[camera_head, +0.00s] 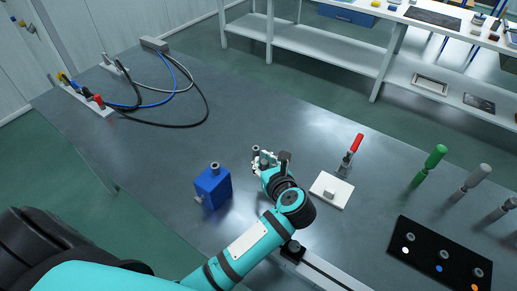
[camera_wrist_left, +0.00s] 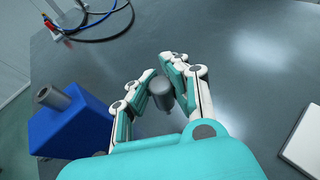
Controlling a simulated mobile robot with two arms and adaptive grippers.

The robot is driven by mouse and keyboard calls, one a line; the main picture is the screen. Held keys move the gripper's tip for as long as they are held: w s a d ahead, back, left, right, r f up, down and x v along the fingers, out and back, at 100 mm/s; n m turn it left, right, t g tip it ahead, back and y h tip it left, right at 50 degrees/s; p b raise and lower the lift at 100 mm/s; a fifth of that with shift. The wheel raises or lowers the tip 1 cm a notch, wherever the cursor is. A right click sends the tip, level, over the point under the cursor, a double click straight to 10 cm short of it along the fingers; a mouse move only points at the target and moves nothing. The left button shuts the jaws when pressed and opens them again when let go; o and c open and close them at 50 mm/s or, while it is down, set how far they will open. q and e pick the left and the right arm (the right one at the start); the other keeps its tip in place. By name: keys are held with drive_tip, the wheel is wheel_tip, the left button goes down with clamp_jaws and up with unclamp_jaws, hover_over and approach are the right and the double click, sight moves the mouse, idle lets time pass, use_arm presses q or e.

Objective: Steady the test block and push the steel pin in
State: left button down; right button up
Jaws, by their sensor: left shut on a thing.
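The blue test block (camera_head: 212,187) stands on the dark table, left of my left gripper (camera_head: 264,161). A short grey cylinder (camera_head: 214,167) stands up from its top; I cannot tell whether it is a sleeve or a pin. The block also shows at the left of the wrist view (camera_wrist_left: 75,128), apart from the fingers. My left gripper (camera_wrist_left: 158,92) is shut on a grey metal cylinder (camera_wrist_left: 161,93), seemingly the steel pin, held upright between the fingertips. Its top shows in the head view (camera_head: 256,149). My right gripper is not in view.
A white plate with a red-handled clamp (camera_head: 331,191) is right of the gripper. A black board with coloured dots (camera_head: 438,257) and several handled tools, one green (camera_head: 428,166), are farther right. Cables (camera_head: 185,95) lie at the back left. The table's middle is clear.

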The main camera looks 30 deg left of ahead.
sight(262, 167)
use_arm(q)
drive_tip(key=shift+s+d+r+b, duration=0.15)
drive_tip(key=shift+s+d, duration=0.45)
drive_tip(key=shift+s, duration=0.2)
drive_tip(key=shift+s+d+r+b, duration=0.1)
drive_tip(key=shift+s+d+b, duration=0.05)
drive_tip(key=shift+s+d, duration=0.5)
drive_tip(key=shift+s+a, duration=0.1)
